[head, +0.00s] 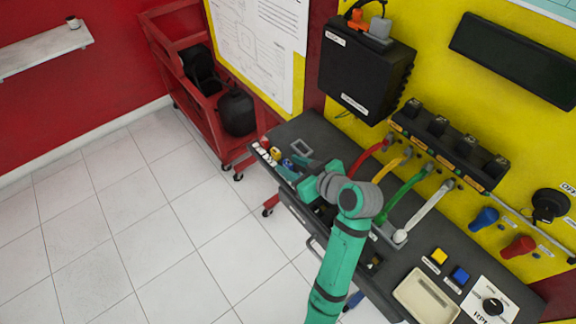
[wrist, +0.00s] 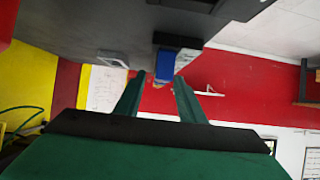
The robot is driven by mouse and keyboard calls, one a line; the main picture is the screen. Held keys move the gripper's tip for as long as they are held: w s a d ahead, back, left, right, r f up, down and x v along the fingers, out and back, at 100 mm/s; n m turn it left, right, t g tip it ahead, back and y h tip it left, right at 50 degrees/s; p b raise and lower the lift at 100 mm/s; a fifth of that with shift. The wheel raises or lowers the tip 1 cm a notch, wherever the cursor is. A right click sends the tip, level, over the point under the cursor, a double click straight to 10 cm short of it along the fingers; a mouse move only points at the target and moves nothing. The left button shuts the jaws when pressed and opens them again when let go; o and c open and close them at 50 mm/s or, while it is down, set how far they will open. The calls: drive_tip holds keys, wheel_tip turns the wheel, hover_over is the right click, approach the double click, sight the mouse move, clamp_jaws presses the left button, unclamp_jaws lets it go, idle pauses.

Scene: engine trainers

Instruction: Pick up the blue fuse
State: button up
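The blue fuse (wrist: 165,66) shows in the wrist view as a blue block under a black part, with a pale piece beside it. It lies ahead of my gripper (wrist: 160,82), roughly in line with the gap between the two green fingers. The fingers are apart, and I see nothing clamped between them. I cannot tell whether they touch the fuse. In the head view a small blue piece (head: 287,163) shows among the small parts at the bench's left end, close to my green gripper. My arm hides part of the bench there.
The dark bench (head: 316,132) carries a red part (head: 264,142), a yellow part (head: 276,153) and a grey frame (head: 302,146) near the gripper. Red, yellow, green and white cables rise to the right. A beige tray (head: 427,298) is at the front right. The tiled floor at left is clear.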

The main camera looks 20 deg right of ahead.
clamp_jaws()
drive_tip(key=shift+r, duration=0.15)
